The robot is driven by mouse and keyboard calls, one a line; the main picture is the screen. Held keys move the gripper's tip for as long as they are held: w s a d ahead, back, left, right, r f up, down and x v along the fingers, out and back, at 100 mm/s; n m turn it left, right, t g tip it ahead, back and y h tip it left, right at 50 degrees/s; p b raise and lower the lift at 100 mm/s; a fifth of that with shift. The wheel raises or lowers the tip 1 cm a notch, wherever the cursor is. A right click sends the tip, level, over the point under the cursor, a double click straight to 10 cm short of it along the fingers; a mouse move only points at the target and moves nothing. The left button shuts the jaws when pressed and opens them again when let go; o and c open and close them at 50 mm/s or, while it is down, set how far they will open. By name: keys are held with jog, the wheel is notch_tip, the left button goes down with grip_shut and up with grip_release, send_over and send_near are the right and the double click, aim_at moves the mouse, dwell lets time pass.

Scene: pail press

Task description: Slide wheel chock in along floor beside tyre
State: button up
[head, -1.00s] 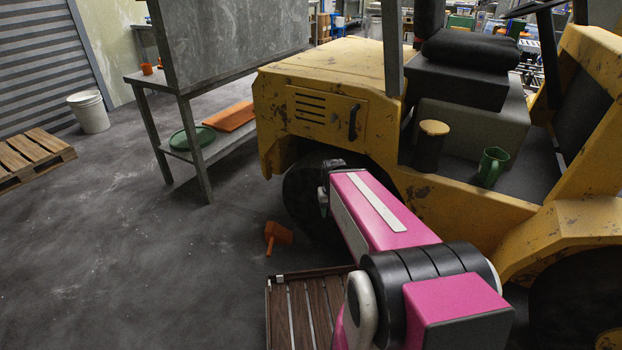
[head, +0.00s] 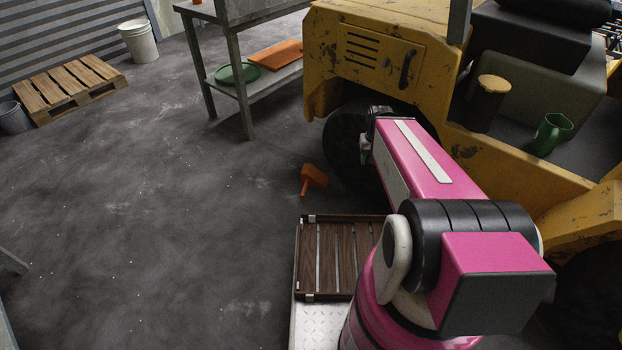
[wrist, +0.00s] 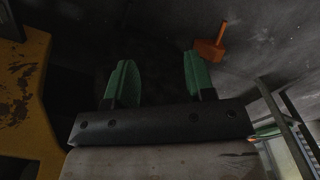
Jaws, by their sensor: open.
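The orange wheel chock (head: 314,178), with a short handle, lies on the floor just left of the vehicle's dark tyre (head: 345,135). The tyre is partly hidden by my pink arm and the yellow body. In the wrist view my gripper (wrist: 158,65) shows two green fingers, spread apart with nothing between them.
The yellow vehicle (head: 375,60) stands close on the right, with a green mug (head: 551,134) on its step. A metal bench (head: 236,92) stands at the back. A wooden pallet (head: 68,90) and a white pail (head: 138,42) are far left. The floor at left is clear.

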jog(key=shift+w+f, duration=0.1)
jog(key=shift+w, duration=0.05)
jog(key=shift+c, duration=1.2)
jog(key=m+t+y, duration=0.1)
jog(key=m+y, duration=0.1)
jog(key=y, duration=0.5)
send_over(305, 192)
jog(key=d, duration=0.4)
notch_tip(305, 192, down, 45)
jog(key=shift+s+d+r, duration=0.1)
jog(key=shift+s+r, duration=0.1)
jog(key=shift+s, duration=0.1)
jog(key=shift+f, duration=0.1)
jog(key=x, duration=1)
jog(key=shift+w+f, duration=0.15)
jog(key=shift+f, duration=0.15)
grip_shut()
